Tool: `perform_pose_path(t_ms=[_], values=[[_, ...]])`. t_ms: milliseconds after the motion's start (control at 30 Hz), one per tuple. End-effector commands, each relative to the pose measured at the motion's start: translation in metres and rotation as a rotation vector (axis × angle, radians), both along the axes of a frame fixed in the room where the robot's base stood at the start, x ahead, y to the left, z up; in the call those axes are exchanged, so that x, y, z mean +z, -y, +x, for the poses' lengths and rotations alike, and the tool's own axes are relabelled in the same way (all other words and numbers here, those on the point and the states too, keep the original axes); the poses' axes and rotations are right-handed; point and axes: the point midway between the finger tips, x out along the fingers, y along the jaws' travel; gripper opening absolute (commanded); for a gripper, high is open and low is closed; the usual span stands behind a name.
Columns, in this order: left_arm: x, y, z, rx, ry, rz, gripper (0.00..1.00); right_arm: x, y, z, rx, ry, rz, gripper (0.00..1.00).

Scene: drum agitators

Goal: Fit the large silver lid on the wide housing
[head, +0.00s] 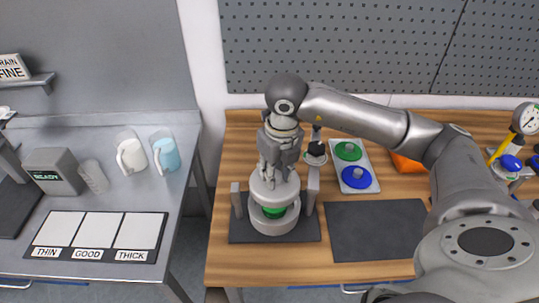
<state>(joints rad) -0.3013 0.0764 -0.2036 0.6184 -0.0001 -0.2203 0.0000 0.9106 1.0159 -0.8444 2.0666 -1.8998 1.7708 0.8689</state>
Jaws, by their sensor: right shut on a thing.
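The wide housing (272,226) is a pale grey round body standing on a dark mat on the wooden table. A green part (276,211) shows inside it, through the gap below the lid. The large silver lid (262,192) is a pale round disc just above the housing. My right gripper (275,178) points down and is shut on the top of the lid. The lid looks apart from the housing at the front; whether it touches at the back is hidden. My left gripper is not in view.
Grey uprights (237,201) flank the housing closely. A white tray (366,186) with a green and a blue round piece lies to the right, behind an empty dark mat (376,230). A metal table (184,135) with two mugs stands at left, across a gap.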

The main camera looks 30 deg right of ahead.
Motion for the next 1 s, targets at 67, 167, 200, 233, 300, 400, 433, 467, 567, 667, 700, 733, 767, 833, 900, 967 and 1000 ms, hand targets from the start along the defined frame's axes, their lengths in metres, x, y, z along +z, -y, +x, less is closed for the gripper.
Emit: perform_pose_path(t_ms=[67,167,200,233,300,400,433,467,567,667,700,733,767,833,900,967,1000], values=[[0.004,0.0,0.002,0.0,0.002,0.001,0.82,0.005,0.003,0.002,-0.077,0.003,0.001,0.0],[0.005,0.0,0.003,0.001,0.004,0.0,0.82,0.006,0.005,0.004,-0.138,0.004,0.0,0.0],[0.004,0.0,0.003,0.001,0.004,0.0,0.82,0.006,0.005,0.004,-0.151,0.003,0.001,0.0],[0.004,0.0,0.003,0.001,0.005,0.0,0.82,0.005,0.005,0.004,-0.158,0.003,0.001,0.0],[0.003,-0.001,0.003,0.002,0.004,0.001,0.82,0.004,0.006,0.004,-0.164,0.003,0.001,0.0],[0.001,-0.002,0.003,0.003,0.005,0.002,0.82,-0.001,0.006,0.004,-0.163,0.002,0.0,0.0],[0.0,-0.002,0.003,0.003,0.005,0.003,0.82,-0.003,0.006,0.004,-0.163,0.002,0.0,0.0],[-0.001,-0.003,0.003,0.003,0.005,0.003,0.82,-0.005,0.006,0.004,-0.163,0.001,0.0,0.0],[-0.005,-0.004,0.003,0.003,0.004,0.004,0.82,-0.014,0.006,0.003,-0.162,0.0,0.0,0.0],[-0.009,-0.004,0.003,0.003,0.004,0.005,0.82,-0.024,0.006,0.003,-0.161,0.001,0.001,0.0],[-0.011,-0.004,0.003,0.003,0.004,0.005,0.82,-0.029,0.006,0.003,-0.161,0.001,0.0,0.0],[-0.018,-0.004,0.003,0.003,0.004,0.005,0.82,-0.035,0.006,0.003,-0.161,0.002,0.0,0.0],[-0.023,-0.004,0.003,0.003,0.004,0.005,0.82,-0.039,0.006,0.004,-0.161,0.002,0.0,0.0],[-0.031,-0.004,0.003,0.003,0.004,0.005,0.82,-0.047,0.005,0.004,-0.16,0.003,0.001,0.0],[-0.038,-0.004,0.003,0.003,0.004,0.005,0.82,-0.054,0.005,0.004,-0.16,0.003,0.001,0.0],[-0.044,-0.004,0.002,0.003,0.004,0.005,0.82,-0.059,0.005,0.004,-0.16,0.003,0.001,0.0],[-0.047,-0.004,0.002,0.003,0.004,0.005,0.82,-0.062,0.005,0.004,-0.16,0.003,0.001,0.0]])
